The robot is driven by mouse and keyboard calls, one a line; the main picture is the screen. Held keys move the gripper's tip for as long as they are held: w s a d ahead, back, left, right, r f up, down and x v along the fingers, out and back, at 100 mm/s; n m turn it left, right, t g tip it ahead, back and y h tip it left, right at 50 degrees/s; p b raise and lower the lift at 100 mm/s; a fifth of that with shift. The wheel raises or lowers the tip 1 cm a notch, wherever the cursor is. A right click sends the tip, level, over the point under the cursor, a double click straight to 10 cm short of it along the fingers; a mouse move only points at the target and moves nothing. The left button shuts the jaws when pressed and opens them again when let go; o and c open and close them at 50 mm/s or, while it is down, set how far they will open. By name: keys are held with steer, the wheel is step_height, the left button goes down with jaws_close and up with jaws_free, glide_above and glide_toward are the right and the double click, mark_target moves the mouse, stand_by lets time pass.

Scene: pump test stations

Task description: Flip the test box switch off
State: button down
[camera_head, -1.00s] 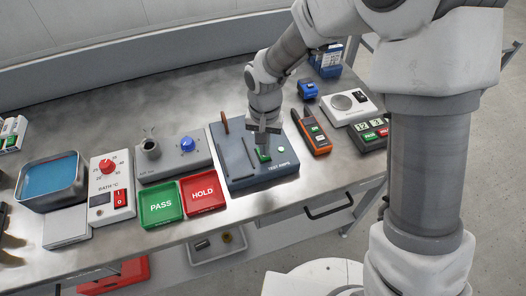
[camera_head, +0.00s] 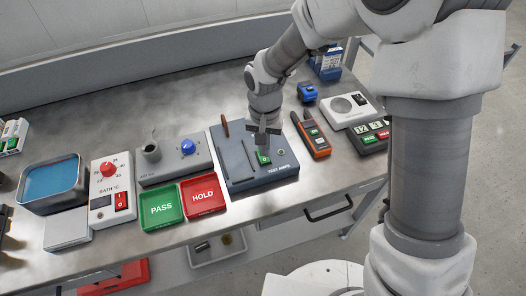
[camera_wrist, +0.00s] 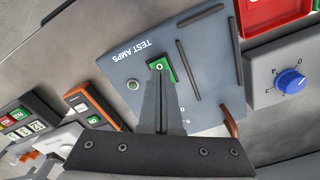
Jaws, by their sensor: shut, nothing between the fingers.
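The test box (camera_head: 234,166) is a blue-grey unit marked TEST AMPS at the middle of the bench. Its green rocker switch (camera_head: 263,159) is near the front edge. In the wrist view, the switch (camera_wrist: 160,66) shows a white O mark at its far end, and the fingers hide the rest. My gripper (camera_head: 262,148) is shut and empty, pointing down over the switch. In the wrist view its fingertips (camera_wrist: 160,76) overlap the switch; I cannot tell whether they touch it. A small round lamp (camera_wrist: 133,85) sits beside the switch; I cannot tell whether it is lit.
An orange clamp meter (camera_head: 312,136) lies close right of the box. A red HOLD tray (camera_head: 203,209) and a green PASS tray (camera_head: 162,222) are front left. A grey unit with a blue knob (camera_head: 187,147) and the bath controller (camera_head: 109,205) are further left.

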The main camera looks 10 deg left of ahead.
mark_target(266, 159)
step_height(266, 159, up, 5)
steer(key=p, duration=0.3)
steer(key=shift+r, duration=0.15)
stand_by(0.5)
steer(key=s+d+r+t, duration=0.2)
steer(key=d+r+t, duration=0.1)
steer(key=d+r, duration=1.05)
steer(key=s+d+r+t, duration=0.2)
steer(key=s+d+r, duration=0.6)
steer(key=s+d, duration=0.2)
steer(key=shift+s+t, duration=0.3)
steer(key=shift+s, duration=0.6)
